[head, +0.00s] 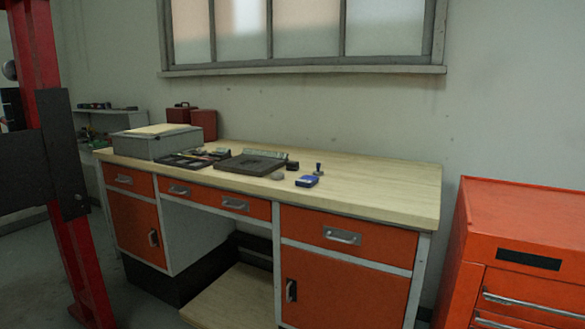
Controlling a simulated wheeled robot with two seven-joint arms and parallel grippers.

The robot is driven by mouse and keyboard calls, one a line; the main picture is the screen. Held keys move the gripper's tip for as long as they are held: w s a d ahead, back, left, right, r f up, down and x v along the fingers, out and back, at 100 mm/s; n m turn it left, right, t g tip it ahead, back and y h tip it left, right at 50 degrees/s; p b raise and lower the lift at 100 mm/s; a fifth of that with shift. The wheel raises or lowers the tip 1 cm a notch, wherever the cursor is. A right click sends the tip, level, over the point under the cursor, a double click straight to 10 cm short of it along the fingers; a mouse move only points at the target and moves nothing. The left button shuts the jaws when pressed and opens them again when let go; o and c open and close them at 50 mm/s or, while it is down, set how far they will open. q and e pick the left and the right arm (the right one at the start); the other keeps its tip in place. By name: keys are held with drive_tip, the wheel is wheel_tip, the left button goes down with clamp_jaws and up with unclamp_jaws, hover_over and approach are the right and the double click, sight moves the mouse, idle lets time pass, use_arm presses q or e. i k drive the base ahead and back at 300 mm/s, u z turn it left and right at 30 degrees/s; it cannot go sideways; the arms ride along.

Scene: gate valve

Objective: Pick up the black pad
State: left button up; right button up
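Neither of my grippers shows in the head view.
A grey case (157,142) and a dark tray of small items (187,159) occupy the bench's left part. The bench top's right part is clear. A red tool cabinet (525,225) stands right of the bench, and a red post (38,60) rises at the left.

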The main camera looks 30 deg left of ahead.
sight(291, 166)
drive_tip(key=z, duration=0.2)
drive_tip(key=k, duration=0.9)
drive_tip(key=u, duration=1.6)
drive_tip(key=i, duration=2.25)
drive_tip(key=z, duration=0.8)
